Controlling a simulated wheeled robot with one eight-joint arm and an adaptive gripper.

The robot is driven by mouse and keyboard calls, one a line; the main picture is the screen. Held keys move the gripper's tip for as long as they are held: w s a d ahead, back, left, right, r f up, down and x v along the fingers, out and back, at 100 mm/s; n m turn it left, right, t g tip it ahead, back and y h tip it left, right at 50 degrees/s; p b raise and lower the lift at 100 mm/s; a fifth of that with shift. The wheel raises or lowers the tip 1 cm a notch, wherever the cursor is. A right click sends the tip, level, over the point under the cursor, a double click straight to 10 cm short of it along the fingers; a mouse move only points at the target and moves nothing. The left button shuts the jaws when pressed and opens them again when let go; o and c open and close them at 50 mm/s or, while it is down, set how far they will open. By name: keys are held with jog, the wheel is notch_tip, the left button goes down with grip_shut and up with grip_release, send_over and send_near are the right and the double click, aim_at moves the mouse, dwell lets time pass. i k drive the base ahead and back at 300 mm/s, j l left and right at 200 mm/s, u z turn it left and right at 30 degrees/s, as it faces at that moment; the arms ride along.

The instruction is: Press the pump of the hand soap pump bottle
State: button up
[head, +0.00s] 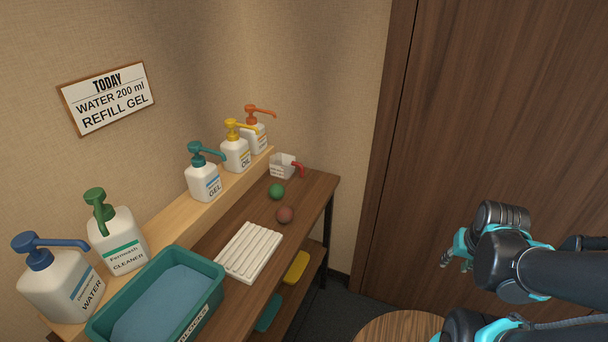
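No label in view reads hand soap. Several pump bottles stand in a row on the raised wooden ledge along the wall. From the front they are a blue-pump bottle marked WATER (62,288), a green-pump bottle marked CLEANER (118,242), a teal-pump bottle marked GEL (203,182), a yellow-pump bottle marked OIL (236,155) and an orange-pump bottle (259,136). The orange one's label is partly hidden and too small to read. My gripper (449,258) is at the right, before the wooden door, far from all bottles. Its fingers are mostly hidden by my wrist.
A round wooden top (400,328) stands at the bottom.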

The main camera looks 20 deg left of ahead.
aim_at(250, 108)
jog(key=u, duration=1.3)
